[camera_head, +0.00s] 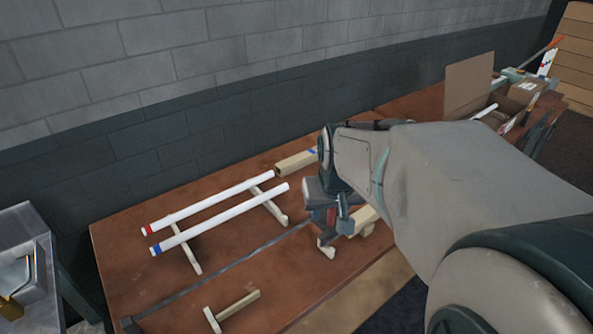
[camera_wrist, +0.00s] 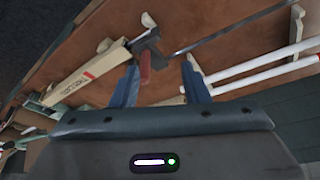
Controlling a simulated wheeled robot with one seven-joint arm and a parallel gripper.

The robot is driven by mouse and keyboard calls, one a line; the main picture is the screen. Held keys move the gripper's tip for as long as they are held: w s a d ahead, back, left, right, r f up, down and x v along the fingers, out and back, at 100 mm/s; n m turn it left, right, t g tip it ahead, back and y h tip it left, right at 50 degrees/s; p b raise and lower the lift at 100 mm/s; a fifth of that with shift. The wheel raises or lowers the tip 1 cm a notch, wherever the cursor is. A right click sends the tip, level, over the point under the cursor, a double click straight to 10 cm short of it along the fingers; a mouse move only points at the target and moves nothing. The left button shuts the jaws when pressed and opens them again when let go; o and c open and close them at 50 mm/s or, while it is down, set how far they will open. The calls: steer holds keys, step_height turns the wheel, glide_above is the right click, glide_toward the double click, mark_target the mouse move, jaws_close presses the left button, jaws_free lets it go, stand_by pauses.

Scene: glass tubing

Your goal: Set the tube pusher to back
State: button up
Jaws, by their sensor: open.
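My gripper (camera_wrist: 160,68) is open, its two blue fingers spread over the bench. In the wrist view a dark head with a reddish-brown handle (camera_wrist: 145,68) lies between the fingers, nearer the left one; I see no clear grip on it. A thin dark bar (camera_wrist: 235,28) runs from that head to the upper right; it also shows in the head view (camera_head: 225,267). A wooden piece with red print (camera_wrist: 88,75) lies left of the fingers. I cannot tell for sure which part is the tube pusher. In the head view my arm and gripper (camera_head: 325,214) hide much of this area.
Two white tubes, one red-ended (camera_head: 215,202) and one blue-ended (camera_head: 225,218), lie on wooden supports behind the bar. A wooden block (camera_head: 295,162) and wooden stand (camera_head: 232,308) are on the brown bench (camera_head: 120,245). A cardboard box (camera_head: 468,85) stands at the far right.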

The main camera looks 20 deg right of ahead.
glide_toward(331, 210)
steer(key=r, duration=0.2)
steer(key=m, duration=0.1)
steer(key=shift+t, duration=0.3)
steer(key=x, duration=1.4)
steer(key=shift+s+d+f, duration=0.15)
steer(key=shift+s+d, duration=0.05)
steer(key=shift+d, duration=0.05)
jaws_close()
